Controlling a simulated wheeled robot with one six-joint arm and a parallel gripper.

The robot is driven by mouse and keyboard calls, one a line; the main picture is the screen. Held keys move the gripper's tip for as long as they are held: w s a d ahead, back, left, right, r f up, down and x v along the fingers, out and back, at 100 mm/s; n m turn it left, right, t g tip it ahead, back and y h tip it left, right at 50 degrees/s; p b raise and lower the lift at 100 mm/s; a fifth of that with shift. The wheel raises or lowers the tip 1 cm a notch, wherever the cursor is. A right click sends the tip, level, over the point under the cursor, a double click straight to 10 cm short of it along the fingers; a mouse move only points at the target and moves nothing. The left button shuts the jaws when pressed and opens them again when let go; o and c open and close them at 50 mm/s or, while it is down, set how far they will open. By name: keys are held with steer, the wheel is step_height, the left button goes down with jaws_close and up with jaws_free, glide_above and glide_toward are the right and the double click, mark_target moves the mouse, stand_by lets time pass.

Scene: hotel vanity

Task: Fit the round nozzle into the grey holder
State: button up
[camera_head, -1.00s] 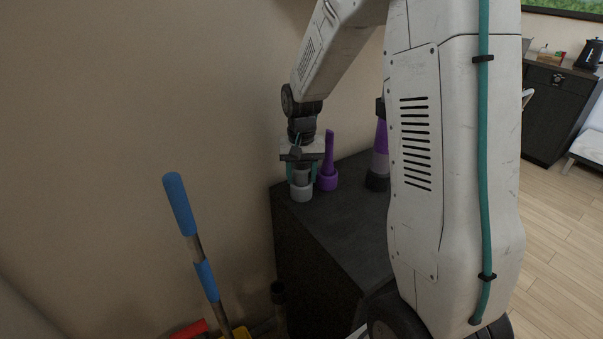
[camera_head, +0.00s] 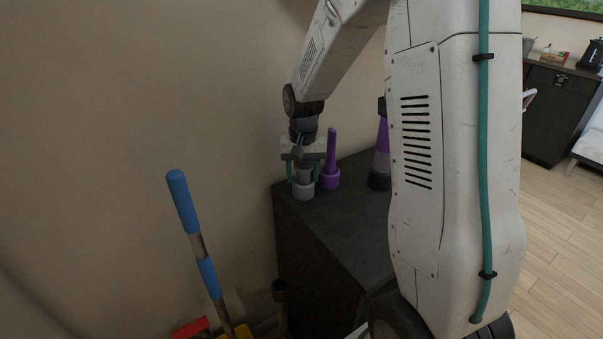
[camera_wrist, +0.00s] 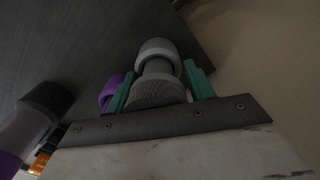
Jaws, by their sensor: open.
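The grey holder (camera_head: 303,191) is a short light-grey cup near the left corner of the dark cabinet top; its pale rim also shows in the wrist view (camera_wrist: 158,46). The round nozzle (camera_wrist: 158,92) is dark grey with a ribbed end towards me. It stands upright with its far end at the holder's mouth, and appears to be inside it; how deep is hidden. My gripper (camera_head: 303,174) points down above the holder, open, with one teal finger on each side of the nozzle. In the wrist view the fingers (camera_wrist: 160,74) flank the nozzle.
A purple nozzle in a purple holder (camera_head: 330,178) stands close to the right of my gripper. A purple and grey upright object (camera_head: 380,160) stands farther right. The cabinet top (camera_head: 340,215) is clear in front. A blue-handled pole (camera_head: 181,203) leans at the left.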

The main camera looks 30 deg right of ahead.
steer(key=shift+s+d+f, duration=0.15)
steer(key=shift+s+f, duration=0.15)
steer(key=shift+c, duration=0.2)
steer(key=shift+r, duration=0.1)
steer(key=shift+o, duration=0.4)
steer(key=r, duration=0.8)
steer(key=shift+w+r, duration=0.1)
steer(key=shift+w, duration=0.15)
steer(key=s+a+r+n, duration=0.2)
steer(key=s+a+r, duration=0.1)
steer(key=s, duration=0.6)
steer(key=s+a+r+n+t, duration=0.1)
steer(key=s+a, duration=0.3)
steer(key=s, duration=0.6)
steer(key=s+a+r+n, duration=0.2)
steer(key=s+a+r, duration=0.2)
steer(key=s, duration=0.5)
steer(key=shift+s+a+r+n, duration=0.2)
steer(key=shift+r+n, duration=0.1)
steer(key=shift+n, duration=0.1)
